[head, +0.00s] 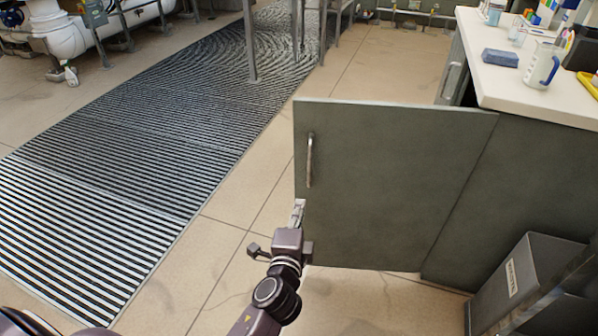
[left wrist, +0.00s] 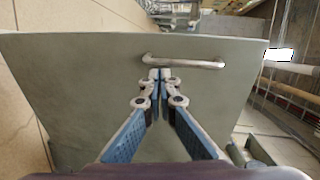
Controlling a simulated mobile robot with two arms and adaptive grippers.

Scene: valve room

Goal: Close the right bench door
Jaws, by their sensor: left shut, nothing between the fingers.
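The right bench door (head: 395,180) is a grey-green panel that stands swung wide open from the bench (head: 545,150). Its metal bar handle (head: 310,160) is near the free edge. In the left wrist view the door (left wrist: 90,85) fills the middle, with the handle (left wrist: 190,64) running across its upper part. My left gripper (head: 298,212) is at the lower free edge of the door, below the handle. In the left wrist view the left gripper (left wrist: 155,76) is shut and empty, its tips close to the handle; I cannot tell whether they touch. My right gripper is not in view.
A grey bin (head: 520,275) stands against the bench at the lower right. A striped floor grating (head: 130,150) lies left. The tiled floor (head: 235,205) beside the door is clear.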

